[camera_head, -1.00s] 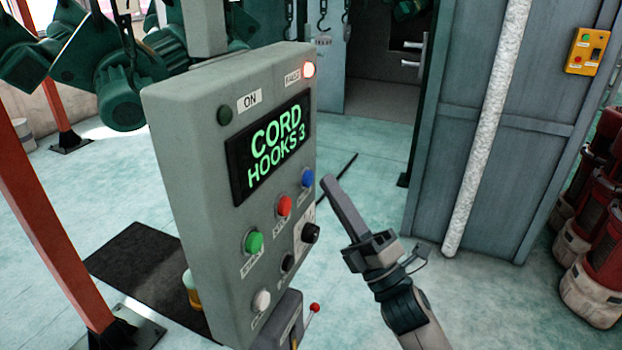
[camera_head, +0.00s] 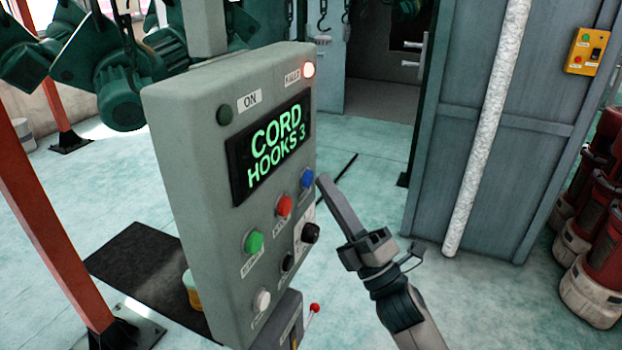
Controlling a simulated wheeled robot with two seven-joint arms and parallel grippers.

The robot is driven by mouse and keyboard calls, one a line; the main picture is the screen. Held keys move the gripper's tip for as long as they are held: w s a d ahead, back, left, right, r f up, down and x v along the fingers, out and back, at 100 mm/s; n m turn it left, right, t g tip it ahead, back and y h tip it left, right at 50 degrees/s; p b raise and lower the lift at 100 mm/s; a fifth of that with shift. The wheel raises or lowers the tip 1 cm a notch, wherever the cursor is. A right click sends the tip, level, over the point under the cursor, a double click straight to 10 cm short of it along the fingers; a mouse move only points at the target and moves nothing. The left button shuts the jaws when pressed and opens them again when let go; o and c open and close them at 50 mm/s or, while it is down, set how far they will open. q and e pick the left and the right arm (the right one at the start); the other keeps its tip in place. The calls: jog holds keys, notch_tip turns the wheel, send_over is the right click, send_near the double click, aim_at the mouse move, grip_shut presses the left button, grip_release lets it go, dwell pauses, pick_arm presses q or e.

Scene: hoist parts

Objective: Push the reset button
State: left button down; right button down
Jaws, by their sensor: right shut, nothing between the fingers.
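A grey control panel (camera_head: 190,160) stands in the middle left with a screen (camera_head: 270,147) reading "CORD HOOKS 3". Below the screen are a blue button (camera_head: 307,179), a red button (camera_head: 284,205), a green button (camera_head: 254,242) and a white button (camera_head: 262,300). Their small labels are too blurred to read surely, so I cannot tell which says reset. My right gripper (camera_head: 324,183) is shut and empty. Its fingertips are just right of the blue button, nearly against it; I cannot tell if they touch. My left gripper is out of view.
A black knob (camera_head: 310,233) sits below the blue button, close to my right fingers. A red-tipped lever (camera_head: 314,308) is lower down. A grey cabinet (camera_head: 545,130) stands at right, with open floor between.

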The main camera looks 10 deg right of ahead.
jog(key=shift+w+a, duration=0.2)
jog(key=shift+a, duration=0.15)
dwell(0.8)
jog(key=shift+s+d, duration=0.1)
jog(key=shift+d, duration=0.1)
jog(key=shift+s+d, duration=0.35)
jog(key=shift+d, duration=0.15)
dwell(0.5)
jog(key=shift+s+d, duration=0.7)
jog(key=shift+d, duration=0.35)
jog(key=shift+s+d, duration=0.7)
jog(key=shift+d, duration=0.3)
